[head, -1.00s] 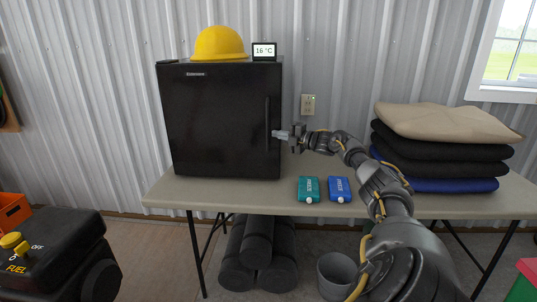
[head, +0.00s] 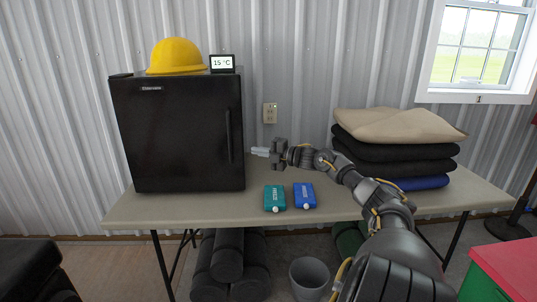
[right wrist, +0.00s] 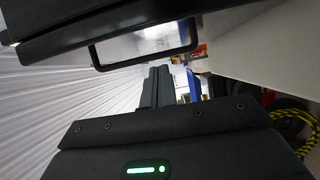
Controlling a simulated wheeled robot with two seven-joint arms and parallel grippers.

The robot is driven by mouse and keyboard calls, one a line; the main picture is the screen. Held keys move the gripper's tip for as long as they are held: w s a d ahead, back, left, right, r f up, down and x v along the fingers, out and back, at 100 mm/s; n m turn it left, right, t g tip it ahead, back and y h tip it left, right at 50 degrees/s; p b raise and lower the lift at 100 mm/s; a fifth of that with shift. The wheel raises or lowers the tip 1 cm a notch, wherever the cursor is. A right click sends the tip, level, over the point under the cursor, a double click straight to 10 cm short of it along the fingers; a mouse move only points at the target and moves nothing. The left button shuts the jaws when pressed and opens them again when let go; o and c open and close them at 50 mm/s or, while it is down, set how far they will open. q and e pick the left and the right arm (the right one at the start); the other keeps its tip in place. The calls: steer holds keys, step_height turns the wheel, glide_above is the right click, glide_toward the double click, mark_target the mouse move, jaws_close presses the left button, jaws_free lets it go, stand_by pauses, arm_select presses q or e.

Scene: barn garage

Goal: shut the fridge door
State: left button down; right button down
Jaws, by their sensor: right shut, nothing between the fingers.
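The black fridge (head: 175,135) stands on the table's left part. Its door faces me and looks flush with the body; I see no gap. The dark vertical door handle (head: 229,136) is near the door's right edge. My right gripper (head: 260,152) is shut and empty, just right of the fridge, with its tips pointing left and apart from the handle. In the right wrist view, its closed fingers (right wrist: 160,82) point toward a dark loop that looks like the handle (right wrist: 145,45). My left gripper is out of view.
A yellow hard hat (head: 176,55) and a small display (head: 222,63) reading 15 °C sit on the fridge. A teal box (head: 274,197) and a blue box (head: 304,194) lie on the table (head: 240,205). Folded cloths (head: 398,125) are stacked at right.

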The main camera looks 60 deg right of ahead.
steer(key=shift+s+d, duration=0.35)
steer(key=shift+s, duration=0.4)
steer(key=shift+s+d, duration=0.35)
steer(key=shift+s, duration=0.4)
